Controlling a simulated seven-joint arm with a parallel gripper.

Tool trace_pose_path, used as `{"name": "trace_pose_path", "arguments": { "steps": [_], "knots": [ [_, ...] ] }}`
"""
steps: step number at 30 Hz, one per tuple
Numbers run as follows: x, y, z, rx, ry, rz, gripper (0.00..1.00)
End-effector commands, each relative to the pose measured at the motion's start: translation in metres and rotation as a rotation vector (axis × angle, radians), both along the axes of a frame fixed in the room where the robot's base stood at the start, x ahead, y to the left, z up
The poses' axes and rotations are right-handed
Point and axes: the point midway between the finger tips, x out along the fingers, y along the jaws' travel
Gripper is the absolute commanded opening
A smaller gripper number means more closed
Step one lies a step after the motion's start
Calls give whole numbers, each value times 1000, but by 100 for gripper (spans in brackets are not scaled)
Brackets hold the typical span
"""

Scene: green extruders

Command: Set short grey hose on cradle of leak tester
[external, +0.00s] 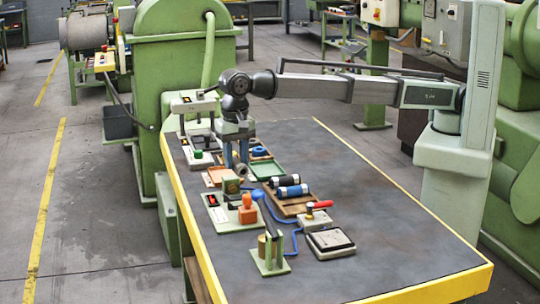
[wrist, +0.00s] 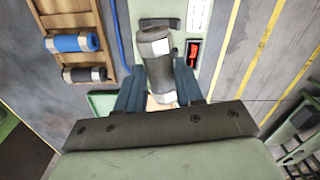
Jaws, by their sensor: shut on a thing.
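My gripper (external: 236,164) has its blue fingers shut on a short grey hose (wrist: 157,62), a dark grey roll with a white label. The hose (external: 240,171) is small and partly hidden in the external view. A pale green base plate with a red switch, apparently the leak tester (external: 226,222), lies just below and in front of my gripper. Its plate also shows in the wrist view (wrist: 202,12), beyond the hose. The held hose hides part of the plate, and I cannot clearly make out the cradle. The hose appears above the bench, apart from the plate.
A wooden rack (wrist: 75,19) holds a blue roll (wrist: 72,42) and a dark roll (wrist: 84,74). An orange knob (external: 247,201), a green stand (external: 270,262), a box with a red handle (external: 317,219) and a square scale-like device (external: 330,241) stand nearby. The bench's right side is clear.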

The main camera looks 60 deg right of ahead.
Motion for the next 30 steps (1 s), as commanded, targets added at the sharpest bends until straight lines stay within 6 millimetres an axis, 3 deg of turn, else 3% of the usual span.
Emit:
{"name": "trace_pose_path", "arguments": {
  "steps": [6,16,30],
  "knots": [
    [0,0,0,-1,1,-145,15],
    [0,0,-7,-1,1,-179,15],
    [0,-1,-46,-1,1,-178,15]
  ]
}}
